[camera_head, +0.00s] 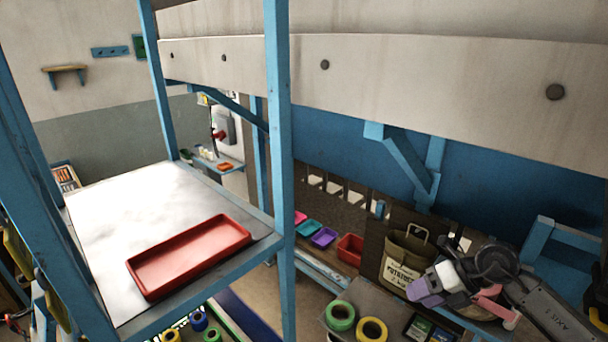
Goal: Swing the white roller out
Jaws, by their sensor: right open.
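I cannot make out a white roller for certain in this view. My right gripper (466,303) is at the lower right, with a purple finger and a pink finger spread apart. It is open, and I see nothing held between the fingers. It is close to an olive sack (405,262) marked POTATOES, overlapping its right side in the picture; I cannot tell whether they touch. My left gripper is out of view.
A blue-framed metal shelf (120,205) with a red tray (190,258) fills the left foreground. Large pale beams (400,85) cross the top. A green tape roll (340,316) and a yellow tape roll (372,329) lie below the sack. Small coloured bins (324,237) stand behind.

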